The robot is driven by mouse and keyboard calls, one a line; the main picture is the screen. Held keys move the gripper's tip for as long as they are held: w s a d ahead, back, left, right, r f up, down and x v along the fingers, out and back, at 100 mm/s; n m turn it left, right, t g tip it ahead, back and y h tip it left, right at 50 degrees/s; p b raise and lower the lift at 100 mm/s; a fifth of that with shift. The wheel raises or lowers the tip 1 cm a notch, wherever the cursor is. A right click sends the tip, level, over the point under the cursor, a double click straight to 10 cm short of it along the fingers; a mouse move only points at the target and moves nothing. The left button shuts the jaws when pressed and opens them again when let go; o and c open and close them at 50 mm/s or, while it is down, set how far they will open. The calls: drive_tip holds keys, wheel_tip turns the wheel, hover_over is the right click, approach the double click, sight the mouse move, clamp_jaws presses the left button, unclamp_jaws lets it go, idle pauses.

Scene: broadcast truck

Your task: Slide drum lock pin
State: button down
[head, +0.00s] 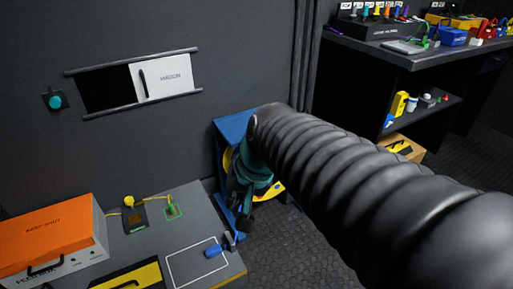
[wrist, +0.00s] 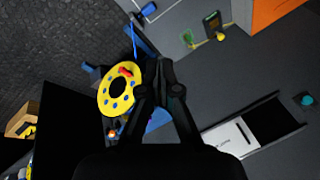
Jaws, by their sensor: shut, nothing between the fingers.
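The drum shows in the wrist view as a yellow disc (wrist: 103,97) with a dark centre hole and several blue dots. A small red part (wrist: 126,71) sits on its face near the upper edge; I cannot tell whether it is the lock pin. A small orange part (wrist: 112,133) lies below the disc. In the head view the drum's blue stand (head: 236,126) is on the floor by the wall, with my arm covering much of it. My gripper (wrist: 165,65) is shut and empty, in front of the drum's right side. It also shows in the head view (head: 245,222).
A grey bench (head: 190,215) stands at left with an orange-topped case (head: 45,240) and a blue connector (head: 214,251). Dark shelving (head: 400,62) stands at right. Floor shows between.

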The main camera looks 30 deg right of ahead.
drive_tip(key=w+d+f+m+t+y+b, duration=0.1)
drive_tip(key=w+d+f+m+y+b, duration=0.1)
drive_tip(key=w+d+f+m, duration=0.4)
drive_tip(key=w+d+f+m+t+y+b, duration=0.1)
drive_tip(key=w+d+m+y+b, duration=0.2)
drive_tip(key=w+m, duration=0.55)
drive_tip(key=w+d+f+m+t, duration=0.1)
drive_tip(key=w+d+f+m, duration=0.1)
drive_tip(key=d, duration=0.4)
drive_tip(key=w+d+f+m+t+b, duration=0.1)
drive_tip(key=w+d+f+m+t, duration=0.1)
drive_tip(key=d+m, duration=0.2)
drive_tip(key=w+d+f+m+t, duration=0.2)
drive_tip(key=w+d+m, duration=0.1)
drive_tip(key=d, duration=0.5)
drive_tip(key=shift+d+f+m+h, duration=0.15)
drive_tip(key=shift+f+m+h, duration=0.2)
drive_tip(key=shift+m, duration=0.2)
